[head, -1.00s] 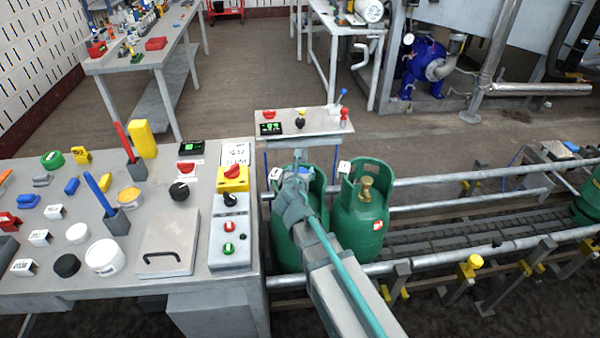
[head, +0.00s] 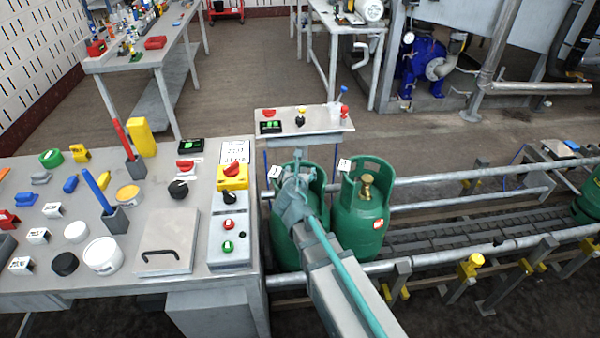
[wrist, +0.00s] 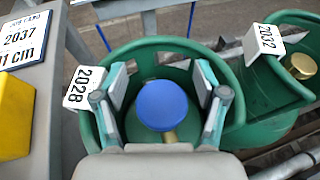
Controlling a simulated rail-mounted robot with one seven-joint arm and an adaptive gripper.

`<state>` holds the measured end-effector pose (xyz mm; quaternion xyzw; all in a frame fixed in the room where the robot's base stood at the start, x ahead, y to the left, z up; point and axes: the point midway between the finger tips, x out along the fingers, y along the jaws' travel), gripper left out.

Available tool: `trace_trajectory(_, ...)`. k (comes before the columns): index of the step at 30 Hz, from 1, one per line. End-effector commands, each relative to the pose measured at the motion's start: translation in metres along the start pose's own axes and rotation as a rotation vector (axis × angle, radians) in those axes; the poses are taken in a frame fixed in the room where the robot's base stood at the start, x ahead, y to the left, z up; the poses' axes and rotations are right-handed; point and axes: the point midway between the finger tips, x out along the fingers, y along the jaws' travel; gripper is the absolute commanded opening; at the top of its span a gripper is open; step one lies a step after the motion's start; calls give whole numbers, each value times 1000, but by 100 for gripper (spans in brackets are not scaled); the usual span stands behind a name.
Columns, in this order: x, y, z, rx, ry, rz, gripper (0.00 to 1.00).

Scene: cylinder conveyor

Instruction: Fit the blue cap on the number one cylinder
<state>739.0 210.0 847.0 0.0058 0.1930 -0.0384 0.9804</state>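The blue cap (wrist: 162,104) sits over the brass valve of the left green cylinder (wrist: 143,58), with some brass showing beneath it. My gripper (wrist: 160,78) is open, its fingers on both sides of the cap with visible gaps, inside the cylinder's collar. A white tag (wrist: 85,87) on this collar reads 2028. In the head view my gripper (head: 297,182) hides the cap and much of the left cylinder (head: 283,245). I cannot tell how firmly the cap is seated.
A second green cylinder (head: 358,220) stands close on the right, its brass valve (head: 366,188) bare; its tag (wrist: 264,40) reads 2032. Conveyor rails (head: 450,176) run to the right. A workbench (head: 20,180) with tools, pots and a control panel stands on the left.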

Motion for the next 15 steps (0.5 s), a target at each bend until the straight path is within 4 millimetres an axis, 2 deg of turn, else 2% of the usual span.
trace_trajectory(1, 0, 0, 0, 0, 0, 0, 86)
trace_trajectory(2, 0, 0, 0, 0, 0, 0, 90)
trace_trajectory(15, -5, 0, 0, 0, 0, 1, 90)
